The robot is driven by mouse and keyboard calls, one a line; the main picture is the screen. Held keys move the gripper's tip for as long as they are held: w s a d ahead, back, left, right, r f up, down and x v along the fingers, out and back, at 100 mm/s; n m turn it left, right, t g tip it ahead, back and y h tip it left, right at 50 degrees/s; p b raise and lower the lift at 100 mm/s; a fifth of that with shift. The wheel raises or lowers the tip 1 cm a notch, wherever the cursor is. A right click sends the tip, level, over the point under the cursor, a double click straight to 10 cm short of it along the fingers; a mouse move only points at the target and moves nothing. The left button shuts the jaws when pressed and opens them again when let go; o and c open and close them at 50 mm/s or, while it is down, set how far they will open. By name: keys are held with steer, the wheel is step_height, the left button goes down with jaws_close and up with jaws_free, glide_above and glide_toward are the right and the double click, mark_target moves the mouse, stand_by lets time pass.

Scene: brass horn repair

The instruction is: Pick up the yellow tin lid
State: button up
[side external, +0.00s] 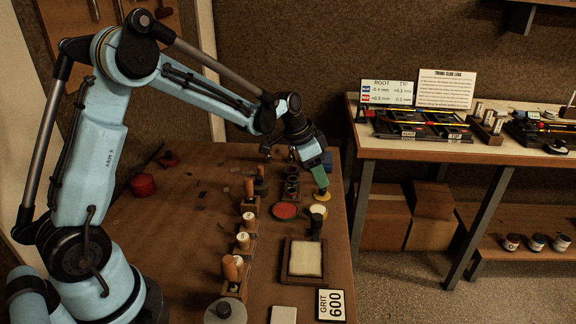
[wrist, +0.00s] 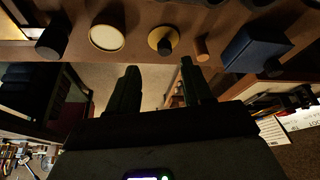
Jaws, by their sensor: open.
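The yellow tin lid (side external: 322,197) is a flat yellow disc with a dark knob on top. It lies on the brown bench near its right edge, and it also shows in the wrist view (wrist: 155,37), at the top centre. My gripper (wrist: 158,68) is open and empty, its two dark green fingers apart and pointing toward the lid. In the side view my gripper (side external: 317,174) hangs just above the lid, close to its knob. Whether the fingers touch the knob cannot be told.
A cream-topped round tin (wrist: 106,37) and a dark cylinder (wrist: 52,42) stand beside the lid. On its other side are a small brown cylinder (wrist: 202,48) and a blue block (wrist: 255,47). A red disc (side external: 285,211) and a framed pale pad (side external: 304,259) lie nearby.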

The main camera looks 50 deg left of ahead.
mark_target(322, 192)
steer(key=shift+a+x, duration=0.2)
steer(key=shift+x, duration=1.15)
steer(key=shift+a+x, duration=0.15)
steer(key=shift+x, duration=1.15)
steer(key=shift+w, duration=0.1)
steer(key=shift+c, duration=0.2)
jaws_close()
